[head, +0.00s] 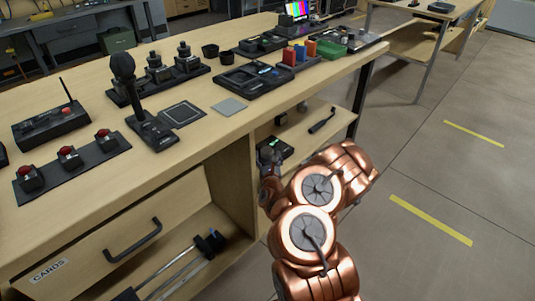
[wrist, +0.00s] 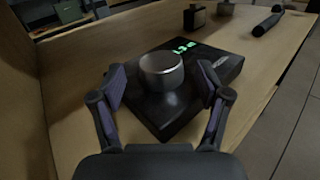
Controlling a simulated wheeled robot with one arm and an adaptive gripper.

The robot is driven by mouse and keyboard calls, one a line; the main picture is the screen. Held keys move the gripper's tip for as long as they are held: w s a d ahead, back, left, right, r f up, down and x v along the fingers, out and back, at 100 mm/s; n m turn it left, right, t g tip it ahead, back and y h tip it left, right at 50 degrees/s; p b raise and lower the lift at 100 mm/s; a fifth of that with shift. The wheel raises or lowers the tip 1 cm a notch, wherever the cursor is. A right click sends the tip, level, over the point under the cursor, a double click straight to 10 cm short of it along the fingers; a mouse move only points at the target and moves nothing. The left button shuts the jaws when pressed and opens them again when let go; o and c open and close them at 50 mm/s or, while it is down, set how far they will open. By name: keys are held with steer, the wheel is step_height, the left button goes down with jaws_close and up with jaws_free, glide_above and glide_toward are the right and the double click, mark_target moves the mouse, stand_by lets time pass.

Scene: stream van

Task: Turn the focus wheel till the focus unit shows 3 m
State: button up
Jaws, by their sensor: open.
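The focus unit (wrist: 207,68) is a flat black box with a green lit display on its top, lying on a wooden shelf. The focus wheel (wrist: 162,72) is a grey metallic knob standing on the near part of the unit. My gripper (wrist: 163,88) is open, with one finger on each side of the wheel and a gap visible at both sides. In the head view the focus unit (head: 281,147) sits on the shelf under the table, partly hidden by my gripper (head: 270,157).
Small dark items (wrist: 195,17) and a black handled tool (wrist: 268,20) lie farther along the shelf. A wooden panel (wrist: 22,85) stands close on the left in the wrist view. The tabletop (head: 225,130) lies above the shelf. Open floor (head: 440,180) is on the right.

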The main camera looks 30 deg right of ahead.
mark_target(267, 155)
steer(key=v, duration=0.2)
steer(key=shift+s+a, duration=0.15)
steer(key=shift+s, duration=0.2)
steer(key=shift+s+a+f, duration=0.1)
steer(key=shift+s+a, duration=0.3)
steer(key=shift+s, duration=0.15)
steer(key=shift+s+a, duration=0.15)
steer(key=shift+s, duration=0.3)
